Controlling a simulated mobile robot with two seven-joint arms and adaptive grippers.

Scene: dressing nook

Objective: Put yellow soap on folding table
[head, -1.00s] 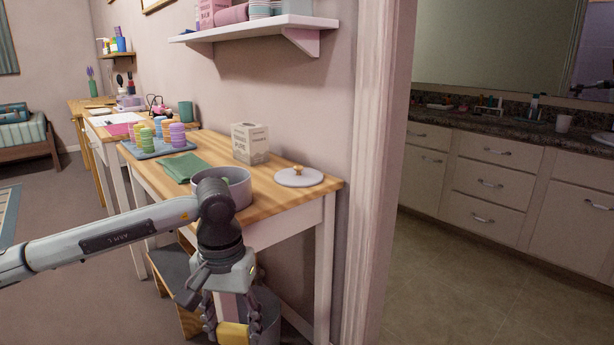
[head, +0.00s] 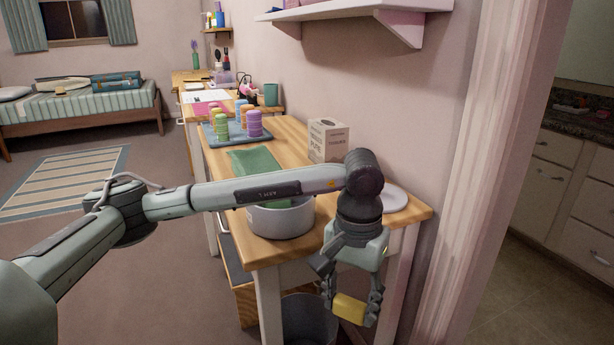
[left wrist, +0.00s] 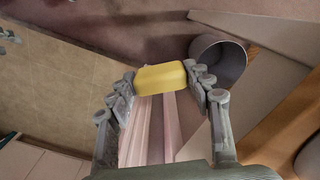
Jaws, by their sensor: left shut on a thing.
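The yellow soap (head: 349,309) is a small yellow block between the fingers of my left gripper (head: 350,305). The left gripper is shut on it and points downward, in front of the near end of a wooden-topped table (head: 416,213), with the soap lower than the tabletop. In the left wrist view the soap (left wrist: 160,78) sits between both fingertips. My left arm hides part of the tabletop. My right gripper is not in view. I cannot tell which of the tables is the folding table.
A bin (head: 308,320) stands below. A door frame (head: 480,170) is on the right. Open floor lies left, with a rug (head: 66,182).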

